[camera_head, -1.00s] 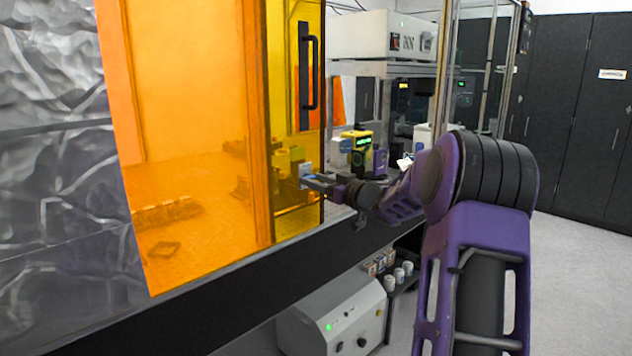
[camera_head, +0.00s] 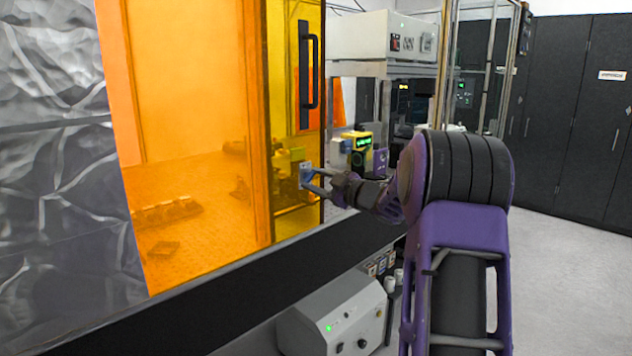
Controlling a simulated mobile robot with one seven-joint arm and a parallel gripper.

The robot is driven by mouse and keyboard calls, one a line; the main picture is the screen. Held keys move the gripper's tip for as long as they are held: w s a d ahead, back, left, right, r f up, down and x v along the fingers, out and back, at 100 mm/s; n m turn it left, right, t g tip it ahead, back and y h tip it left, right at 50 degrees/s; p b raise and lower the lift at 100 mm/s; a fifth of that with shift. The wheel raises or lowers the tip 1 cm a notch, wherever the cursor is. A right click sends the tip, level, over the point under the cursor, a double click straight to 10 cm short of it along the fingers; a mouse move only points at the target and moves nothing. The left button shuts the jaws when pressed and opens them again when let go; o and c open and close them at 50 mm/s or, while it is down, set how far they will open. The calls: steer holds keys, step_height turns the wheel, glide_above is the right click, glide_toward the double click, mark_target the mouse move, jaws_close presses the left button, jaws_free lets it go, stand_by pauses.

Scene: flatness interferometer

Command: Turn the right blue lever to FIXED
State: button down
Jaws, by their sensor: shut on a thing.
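My gripper (camera_head: 309,179) is in the middle of the head view, at the right edge of the orange enclosure panel. Its jaws are shut on a small blue piece (camera_head: 304,172), which looks like the right blue lever. The fingers cover part of it. Any FIXED marking is too small to read, so I cannot tell the lever's setting.
A yellow and black device with a green display (camera_head: 362,145) is just behind and right. A grey box (camera_head: 335,315) sits below the bench edge. Floor is open at right.

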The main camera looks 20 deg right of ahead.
steer(key=n, duration=0.4)
steer(key=shift+n, duration=0.3)
steer(key=n, duration=0.4)
steer(key=shift+n, duration=0.4)
steer(key=shift+c, duration=1.6)
jaws_free()
steer(key=shift+s, duration=0.1)
steer(key=v, duration=1.7)
steer(key=shift+s, duration=0.15)
steer(key=shift+d+r, duration=0.1)
steer(key=shift+r, duration=0.05)
